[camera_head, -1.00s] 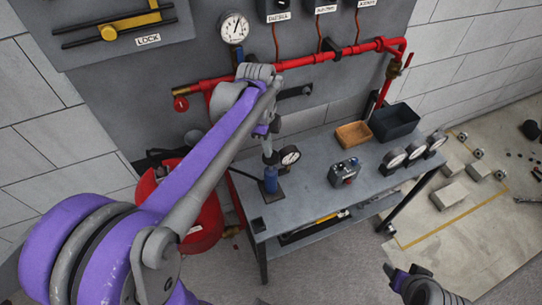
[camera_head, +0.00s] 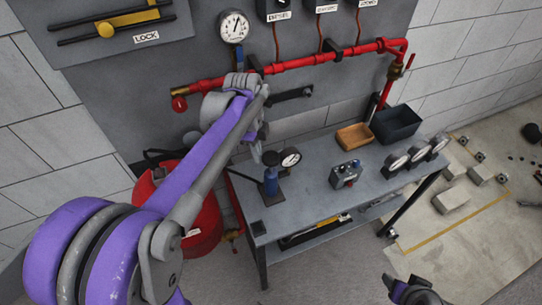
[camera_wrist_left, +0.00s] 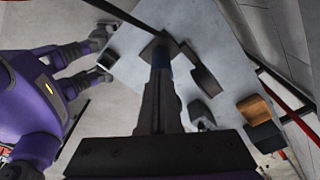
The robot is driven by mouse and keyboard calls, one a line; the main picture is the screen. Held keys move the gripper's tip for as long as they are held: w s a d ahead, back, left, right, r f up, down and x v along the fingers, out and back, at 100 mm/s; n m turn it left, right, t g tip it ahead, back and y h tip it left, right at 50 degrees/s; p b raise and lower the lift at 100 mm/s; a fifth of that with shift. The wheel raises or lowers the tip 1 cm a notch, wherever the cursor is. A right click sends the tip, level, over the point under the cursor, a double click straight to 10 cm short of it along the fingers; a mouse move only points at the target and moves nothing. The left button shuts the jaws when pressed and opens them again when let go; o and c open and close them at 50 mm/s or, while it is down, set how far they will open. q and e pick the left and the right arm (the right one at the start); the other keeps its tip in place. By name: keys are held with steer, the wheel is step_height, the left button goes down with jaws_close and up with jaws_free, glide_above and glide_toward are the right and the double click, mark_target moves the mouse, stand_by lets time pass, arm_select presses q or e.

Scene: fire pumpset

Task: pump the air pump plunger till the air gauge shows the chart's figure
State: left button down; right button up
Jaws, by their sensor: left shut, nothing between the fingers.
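The air pump stands on the grey bench (camera_head: 310,210), with a blue cylinder (camera_head: 271,187) and a dark plunger top (camera_head: 270,159). A small round gauge (camera_head: 290,157) with a white dial is beside it; its reading is too small to tell. My left gripper (camera_head: 257,153) is shut and empty, close to the left of the plunger top; I cannot tell if they touch. In the left wrist view its closed fingers (camera_wrist_left: 161,84) point toward the blue cylinder (camera_wrist_left: 161,56), partly hiding the pump. My right gripper (camera_head: 414,291) is at the lower right, away from the bench. The chart is not identifiable.
The bench also holds a small box with knobs (camera_head: 345,174), several gauges (camera_head: 397,162), an orange tray (camera_head: 353,137) and a black bin (camera_head: 397,124). A red pipe (camera_head: 310,60) and a large gauge (camera_head: 234,26) are on the wall behind. A red tank (camera_head: 200,215) stands left.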

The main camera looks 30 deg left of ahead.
arm_select(q)
step_height(320, 180, up, 11)
steer(key=a, duration=0.1)
steer(key=shift+f+p, duration=0.15)
steer(key=shift+p, duration=0.15)
arm_select(e)
steer(key=shift+w+r, duration=0.15)
steer(key=shift+r, duration=0.3)
stand_by(0.6)
